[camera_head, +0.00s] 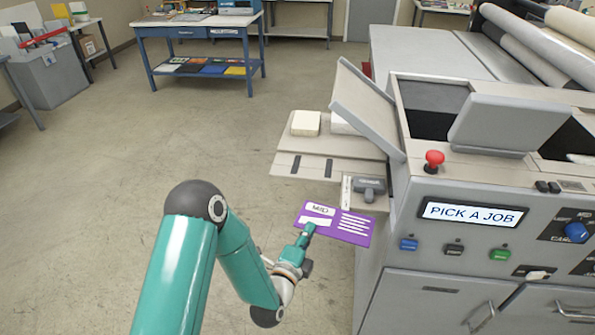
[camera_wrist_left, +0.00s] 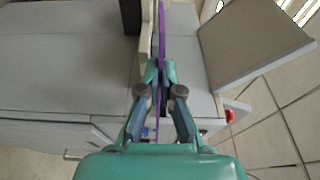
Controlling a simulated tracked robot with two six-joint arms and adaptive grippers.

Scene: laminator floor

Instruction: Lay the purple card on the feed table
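The purple card (camera_head: 353,232) has white lines and a pale label on it. My left gripper (camera_head: 306,232) is shut on its left part and holds it in the air in front of the laminator, near the feed table. In the left wrist view the card (camera_wrist_left: 161,25) shows nearly edge-on between the fingertips of my left gripper (camera_wrist_left: 160,72). The feed table (camera_head: 345,167) is a grey shelf on the laminator's left side, beyond the card. It has dark strips near its front edge. My right gripper is not in view.
A cream block (camera_head: 306,122) stands on the feed table, below a raised grey panel (camera_head: 366,108). A grey-handled part (camera_head: 369,188) sits at its near right corner. The laminator's control front has a red button (camera_head: 434,160) and a "PICK A JOB" screen (camera_head: 472,214).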

